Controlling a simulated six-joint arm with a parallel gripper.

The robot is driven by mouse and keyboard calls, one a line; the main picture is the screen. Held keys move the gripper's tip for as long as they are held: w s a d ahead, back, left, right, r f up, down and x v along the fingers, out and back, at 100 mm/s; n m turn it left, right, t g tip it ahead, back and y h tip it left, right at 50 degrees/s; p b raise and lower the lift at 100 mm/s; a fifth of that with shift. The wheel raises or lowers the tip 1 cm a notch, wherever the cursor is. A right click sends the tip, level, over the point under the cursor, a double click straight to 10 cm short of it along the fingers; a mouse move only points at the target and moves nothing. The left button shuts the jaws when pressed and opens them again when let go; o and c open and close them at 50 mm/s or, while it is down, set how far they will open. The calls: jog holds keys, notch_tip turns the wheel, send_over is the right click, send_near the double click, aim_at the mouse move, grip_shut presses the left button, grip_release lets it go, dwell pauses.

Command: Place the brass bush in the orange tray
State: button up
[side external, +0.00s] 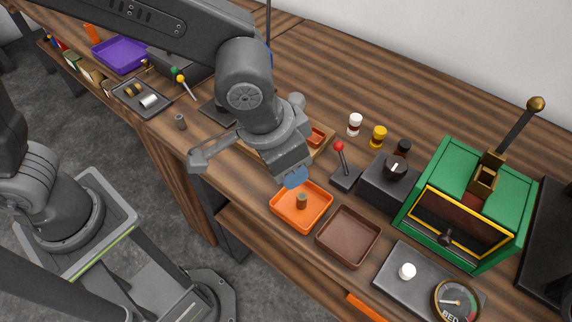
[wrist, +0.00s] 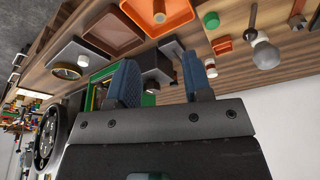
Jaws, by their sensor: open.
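The orange tray (side external: 284,217) lies on the bench near its front edge, left of a brown tray. A small upright brownish cylinder, which looks like the brass bush (side external: 301,201), stands inside it near the middle. In the wrist view the orange tray (wrist: 182,14) is at the top, with the bush (wrist: 159,11) in it, partly cut off by the frame edge. My gripper (side external: 294,178) is above the tray's back edge, apart from the bush. Its blue fingers are spread and empty in the wrist view (wrist: 160,65).
The brown tray (side external: 348,237) is right of the orange one. A red-knobbed lever (side external: 340,160), a dark dial box (side external: 388,182) and a green machine (side external: 470,200) stand behind and right.

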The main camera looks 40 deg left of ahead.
jog(key=a+r+n+t, duration=0.1)
jog(key=a+r, duration=0.2)
jog(key=a, duration=0.4)
jog(key=a+r+n, duration=0.1)
jog(key=a+r, duration=0.3)
jog(key=a, duration=0.2)
jog(key=s+a+r+n+t+y, duration=0.1)
jog(key=s+a+n, duration=0.1)
jog(key=s+a, duration=0.5)
jog(key=a, duration=0.4)
jog(key=shift+s+r+t, duration=0.15)
jog(key=shift+s+t, duration=0.25)
jog(key=shift+d, duration=0.1)
jog(key=shift+c, duration=0.2)
